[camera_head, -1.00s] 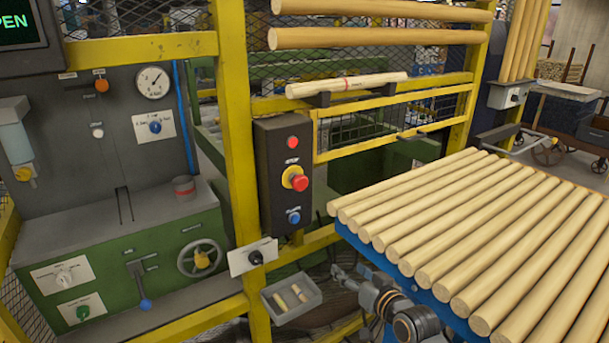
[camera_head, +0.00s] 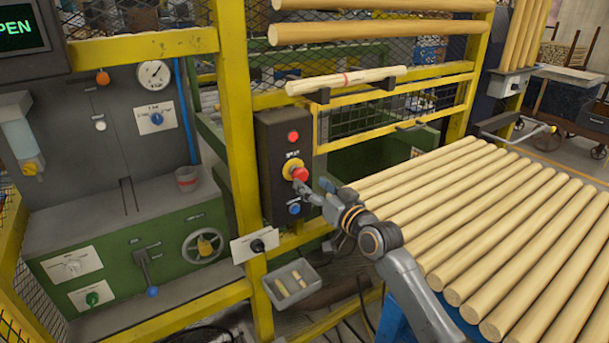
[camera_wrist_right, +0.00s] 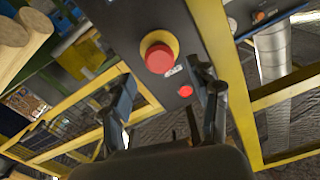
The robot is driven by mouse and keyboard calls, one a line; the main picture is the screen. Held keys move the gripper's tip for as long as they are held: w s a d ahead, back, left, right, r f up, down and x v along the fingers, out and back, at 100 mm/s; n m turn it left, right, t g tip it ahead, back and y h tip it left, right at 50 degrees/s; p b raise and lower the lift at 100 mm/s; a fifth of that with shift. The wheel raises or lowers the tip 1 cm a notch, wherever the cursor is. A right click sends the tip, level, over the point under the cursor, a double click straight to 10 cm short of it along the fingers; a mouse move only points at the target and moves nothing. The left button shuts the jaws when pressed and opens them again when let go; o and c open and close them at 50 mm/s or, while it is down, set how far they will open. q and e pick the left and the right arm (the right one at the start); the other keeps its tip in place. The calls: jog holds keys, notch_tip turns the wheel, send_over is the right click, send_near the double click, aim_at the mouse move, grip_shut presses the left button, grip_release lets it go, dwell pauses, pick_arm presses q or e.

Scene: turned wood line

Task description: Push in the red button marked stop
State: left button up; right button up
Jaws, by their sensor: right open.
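The red mushroom button (camera_head: 300,174) with its yellow collar sits on the dark control box (camera_head: 268,180) on the yellow post. A small label, too blurred to read, is just above it. My right gripper (camera_head: 306,189) is just in front of and below the button, and hides part of the box. In the right wrist view the red button (camera_wrist_right: 159,57) is ahead, beyond the open, empty fingers (camera_wrist_right: 163,92). I cannot tell whether the gripper touches it. My left gripper is not in view.
A smaller red button or lamp (camera_head: 293,137) is above on the same box, and a blue button (camera_head: 294,208) below. Wooden rods (camera_head: 500,225) fill the rack at right, under my right arm. A grey bin (camera_head: 290,284) and a white switch plate (camera_head: 254,245) are below.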

aim_at(303, 175)
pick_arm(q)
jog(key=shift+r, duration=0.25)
pick_arm(e)
jog(key=shift+x, duration=2.15)
jog(key=shift+c, duration=0.5)
grip_shut()
jog(key=shift+w+a+b, duration=0.1)
jog(key=shift+w+b, duration=0.1)
jog(key=shift+b, duration=0.2)
jog(key=shift+w+a+b, duration=0.2)
jog(key=shift+w+b, duration=0.05)
jog(key=shift+b, duration=0.05)
jog(key=shift+w+a, duration=0.1)
jog(key=shift+w, duration=0.2)
jog(key=shift+r, duration=0.15)
jog(key=shift+c, duration=0.8)
grip_release()
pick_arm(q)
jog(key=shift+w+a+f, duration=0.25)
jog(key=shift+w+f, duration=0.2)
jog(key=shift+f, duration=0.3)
pick_arm(e)
jog(key=shift+o, duration=1.3)
jog(key=shift+w+a, duration=0.1)
